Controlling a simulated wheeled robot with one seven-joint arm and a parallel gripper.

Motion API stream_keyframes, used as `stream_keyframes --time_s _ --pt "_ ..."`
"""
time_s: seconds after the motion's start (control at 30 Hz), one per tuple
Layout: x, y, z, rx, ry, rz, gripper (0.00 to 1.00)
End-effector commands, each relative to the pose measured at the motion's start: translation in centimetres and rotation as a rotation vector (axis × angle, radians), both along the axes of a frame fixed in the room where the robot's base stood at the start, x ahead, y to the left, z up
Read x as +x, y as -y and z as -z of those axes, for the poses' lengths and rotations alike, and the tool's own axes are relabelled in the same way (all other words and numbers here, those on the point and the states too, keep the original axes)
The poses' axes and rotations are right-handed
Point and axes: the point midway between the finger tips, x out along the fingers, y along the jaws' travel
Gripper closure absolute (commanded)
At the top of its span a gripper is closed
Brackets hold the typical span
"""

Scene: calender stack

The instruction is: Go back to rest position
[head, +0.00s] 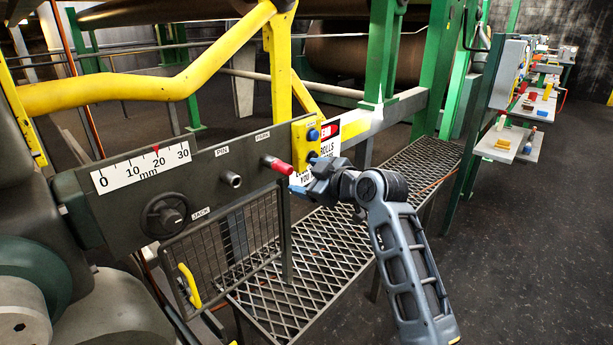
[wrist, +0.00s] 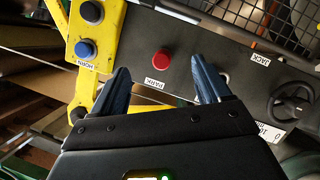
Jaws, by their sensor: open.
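My gripper (head: 304,172) is in front of the dark grey panel (head: 130,185), close to its right end. Its blue fingers are apart and nothing shows between them in contact. In the wrist view the gripper (wrist: 162,66) frames a red-capped pin (wrist: 163,61) lying beyond the fingertips. That pin (head: 278,165) sticks out of the panel under the PARK label, to the left of the gripper in the head view. A dark hollow fitting (head: 230,178) is under the PIN label. My forearm reaches down to the lower right.
A black JACK handwheel (head: 167,214) and a 0–30 mm scale (head: 140,168) are on the panel. A mesh guard (head: 228,245) and grating step (head: 330,250) lie below. Floor at right is clear.

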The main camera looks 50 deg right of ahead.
Motion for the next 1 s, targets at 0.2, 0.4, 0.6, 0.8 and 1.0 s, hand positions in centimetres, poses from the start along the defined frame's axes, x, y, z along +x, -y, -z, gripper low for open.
stream_keyframes --time_s 0.2,0.4,0.6,0.8,1.0 --pt "0.0 0.0 0.0 0.0 0.0 0.0 0.23" --pt "0.0 -0.1 0.1 0.001 0.0 0.0 0.23" --pt "-1.8 -2.4 3.1 0.041 -0.004 0.019 0.23" --pt "-6.9 -7.6 8.5 0.129 0.001 0.065 0.23" --pt "-13.4 -12.5 12.3 0.205 0.011 0.101 0.23"
